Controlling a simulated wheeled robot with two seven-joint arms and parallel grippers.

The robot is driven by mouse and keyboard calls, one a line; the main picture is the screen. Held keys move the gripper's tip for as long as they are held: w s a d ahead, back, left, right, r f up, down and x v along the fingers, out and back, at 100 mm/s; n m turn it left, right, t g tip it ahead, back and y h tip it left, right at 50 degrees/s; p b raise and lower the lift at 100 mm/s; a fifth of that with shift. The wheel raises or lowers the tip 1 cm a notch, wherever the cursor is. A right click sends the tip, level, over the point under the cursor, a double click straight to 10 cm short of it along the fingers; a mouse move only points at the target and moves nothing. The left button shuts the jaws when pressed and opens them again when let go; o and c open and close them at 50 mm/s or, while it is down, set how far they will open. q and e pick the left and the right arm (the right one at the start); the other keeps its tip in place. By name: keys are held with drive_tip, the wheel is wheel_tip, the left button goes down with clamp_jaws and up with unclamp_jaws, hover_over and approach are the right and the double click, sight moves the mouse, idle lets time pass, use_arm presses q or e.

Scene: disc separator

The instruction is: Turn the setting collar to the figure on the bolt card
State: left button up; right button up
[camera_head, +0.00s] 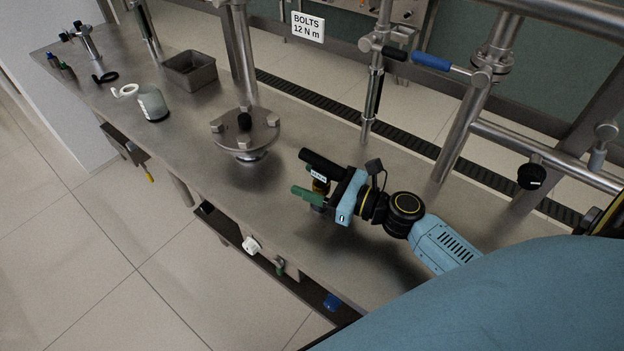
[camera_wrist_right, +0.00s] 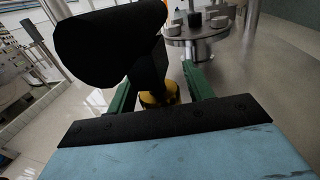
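The bolt card (camera_head: 308,26) is a white sign reading "BOLTS 12 N m" on the rail at the back. My right gripper (camera_head: 316,194) has green fingers closed around a tool with a thick black handle (camera_head: 322,164). The tool carries a small white label (camera_head: 319,178), whose figures are too small to read. In the right wrist view the black handle (camera_wrist_right: 110,45) fills the upper left, and a yellow-brass collar (camera_wrist_right: 160,97) shows between the green fingers (camera_wrist_right: 160,88). The tool appears held above the bench. Any scale on the collar is hidden. My left gripper is not in view.
A steel round flange with several lugs (camera_head: 262,134) stands on the bench left of the tool. A bottle (camera_head: 153,104) and a steel tray (camera_head: 191,72) are further left. Pipes and a blue-handled valve (camera_head: 430,61) stand behind. The bench front near the gripper is clear.

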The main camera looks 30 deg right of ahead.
idle(0.3)
drive_tip(key=v, duration=1.3)
drive_tip(key=shift+s+d+b, duration=0.1)
drive_tip(key=shift+s+b, duration=0.05)
drive_tip(key=shift+b, duration=0.2)
